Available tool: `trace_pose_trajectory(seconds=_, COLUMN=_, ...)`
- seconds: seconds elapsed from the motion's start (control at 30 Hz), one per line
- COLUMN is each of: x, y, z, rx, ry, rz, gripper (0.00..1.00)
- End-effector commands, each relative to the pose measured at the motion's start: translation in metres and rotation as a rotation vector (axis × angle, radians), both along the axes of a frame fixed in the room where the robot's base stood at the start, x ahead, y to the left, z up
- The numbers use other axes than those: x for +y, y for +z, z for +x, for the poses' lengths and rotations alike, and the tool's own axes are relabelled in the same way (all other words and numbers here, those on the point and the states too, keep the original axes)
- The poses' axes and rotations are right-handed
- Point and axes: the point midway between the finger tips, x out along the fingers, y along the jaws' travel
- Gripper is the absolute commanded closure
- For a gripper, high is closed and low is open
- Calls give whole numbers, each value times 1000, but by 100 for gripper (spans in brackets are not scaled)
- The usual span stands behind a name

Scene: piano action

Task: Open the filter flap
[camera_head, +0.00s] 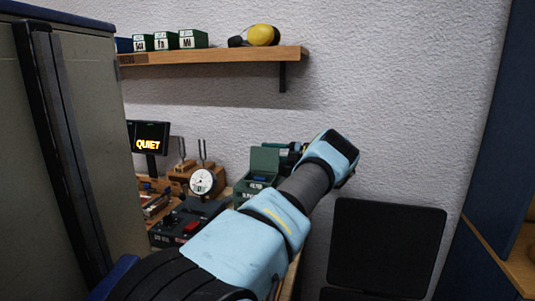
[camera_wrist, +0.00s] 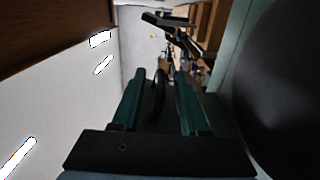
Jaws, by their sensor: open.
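My gripper (camera_wrist: 159,76) is open, its two dark green fingers apart in the wrist view. A dark curved piece (camera_wrist: 157,97) shows between the fingers; I cannot tell whether it is part of the flap or touches them. In the head view my gripper (camera_head: 288,155) is partly hidden behind my wrist, just right of a green box (camera_head: 264,160) with a raised panel and something blue inside. I cannot clearly make out the filter flap in either view. A dark jointed object (camera_wrist: 178,28) lies beyond the fingers in the wrist view.
A bench holds a dial gauge (camera_head: 201,182), a control box with a red switch (camera_head: 190,226) and a lit "QUIET" sign (camera_head: 151,144). A shelf (camera_head: 215,56) with green boxes is above. A tall cabinet (camera_head: 85,130) stands left. A black panel (camera_head: 385,243) is at right.

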Motion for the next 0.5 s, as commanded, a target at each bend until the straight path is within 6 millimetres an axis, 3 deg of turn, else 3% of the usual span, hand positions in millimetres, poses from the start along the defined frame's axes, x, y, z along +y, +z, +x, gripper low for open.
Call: trace_pose_trajectory(seconds=0.5, x=-89, y=-4, z=-17, rx=-2, ry=-4, rz=-1, gripper=56)
